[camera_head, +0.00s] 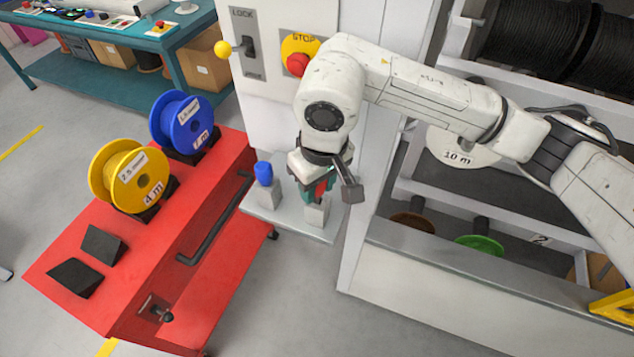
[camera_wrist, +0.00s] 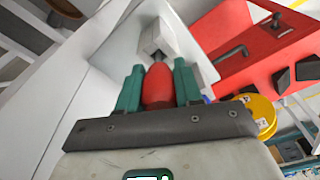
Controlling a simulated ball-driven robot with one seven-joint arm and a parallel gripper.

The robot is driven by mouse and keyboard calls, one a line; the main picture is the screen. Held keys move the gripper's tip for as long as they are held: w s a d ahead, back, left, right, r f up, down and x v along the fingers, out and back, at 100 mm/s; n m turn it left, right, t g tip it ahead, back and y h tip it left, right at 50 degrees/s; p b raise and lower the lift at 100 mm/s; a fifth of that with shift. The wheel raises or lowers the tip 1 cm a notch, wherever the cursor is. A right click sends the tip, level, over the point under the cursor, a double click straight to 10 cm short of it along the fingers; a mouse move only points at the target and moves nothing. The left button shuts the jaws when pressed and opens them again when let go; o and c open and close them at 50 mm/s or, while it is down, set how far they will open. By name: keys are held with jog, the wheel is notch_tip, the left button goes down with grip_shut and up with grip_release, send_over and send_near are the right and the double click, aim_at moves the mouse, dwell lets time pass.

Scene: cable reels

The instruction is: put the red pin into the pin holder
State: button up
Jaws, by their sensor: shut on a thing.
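My gripper (camera_head: 318,187) has teal fingers and is shut on the red pin (camera_wrist: 158,88). In the wrist view the pin's rounded red body sits between the two fingers (camera_wrist: 158,74), pointing at the pin holder. The pin holder is a light grey block (camera_head: 316,213) on a pale ledge, right below my gripper; it also shows in the wrist view (camera_wrist: 157,36) just beyond the pin's end. A dark spot shows between pin and block. I cannot tell whether the pin's tip is inside the holder. In the head view my fingers mostly hide the pin.
A blue pin (camera_head: 263,172) stands in a second block to the left on the same ledge (camera_head: 290,222). A red cart (camera_head: 130,270) at the left carries a yellow reel (camera_head: 108,172) and a blue reel (camera_head: 165,128). A white panel with a stop button (camera_head: 298,64) rises behind.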

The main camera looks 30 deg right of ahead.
jog(key=shift+f+b, duration=1.05)
jog(key=shift+b, duration=0.15)
jog(key=shift+s+f, duration=0.15)
jog(key=shift+f, duration=0.05)
jog(key=o, duration=1.1)
jog(key=shift+o, duration=0.2)
jog(key=shift+f, duration=0.1)
jog(key=r, duration=0.4)
jog(key=r+b, duration=0.1)
jog(key=r, duration=0.3)
jog(key=s+r, duration=0.1)
jog(key=r, duration=0.3)
jog(key=shift+s+a+b, duration=0.1)
jog(key=shift+a+b, duration=0.05)
jog(key=shift+b, duration=0.25)
